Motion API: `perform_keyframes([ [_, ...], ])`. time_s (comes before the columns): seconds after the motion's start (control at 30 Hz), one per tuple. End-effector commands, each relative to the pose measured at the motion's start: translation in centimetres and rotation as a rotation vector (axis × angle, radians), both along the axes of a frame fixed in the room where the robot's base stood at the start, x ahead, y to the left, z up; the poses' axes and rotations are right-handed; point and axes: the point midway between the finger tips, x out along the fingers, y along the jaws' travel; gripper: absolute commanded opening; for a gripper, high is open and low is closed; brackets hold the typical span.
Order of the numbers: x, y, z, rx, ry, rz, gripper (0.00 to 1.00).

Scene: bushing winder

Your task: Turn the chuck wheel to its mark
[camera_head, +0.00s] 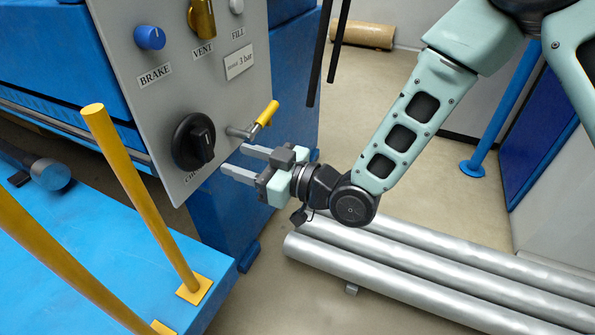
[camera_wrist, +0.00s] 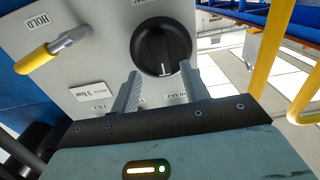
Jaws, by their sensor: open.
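The chuck wheel (camera_head: 194,142) is a round black knob with a raised grip bar, low on the grey panel. It also shows in the wrist view (camera_wrist: 148,48), upper middle, with a thin pale line on its bar. A mark on the panel around it is not clear to me. My gripper (camera_head: 237,161) is open and empty, to the right of the wheel with its fingers pointing toward the panel. In the wrist view my gripper (camera_wrist: 160,70) has its fingertips near the wheel's lower edge in the picture. I cannot see any contact.
A lever with a yellow handle (camera_head: 267,114) sticks out of the panel close above my fingers. A blue brake knob (camera_head: 149,38) and brass vent handle (camera_head: 203,20) sit higher up. A yellow post (camera_head: 140,195) stands in front at left. Metal pipes (camera_head: 430,265) lie on the floor.

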Motion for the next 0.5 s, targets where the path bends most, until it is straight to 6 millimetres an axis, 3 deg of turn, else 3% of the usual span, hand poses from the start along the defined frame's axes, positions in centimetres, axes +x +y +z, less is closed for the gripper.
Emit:
perform_keyframes([
  [0.3,-2.7,-6.8,0.1,-0.002,0.003,-0.002,0.45],
  [0.5,-3.8,-9.4,0.0,-0.002,0.001,-0.003,0.45],
])
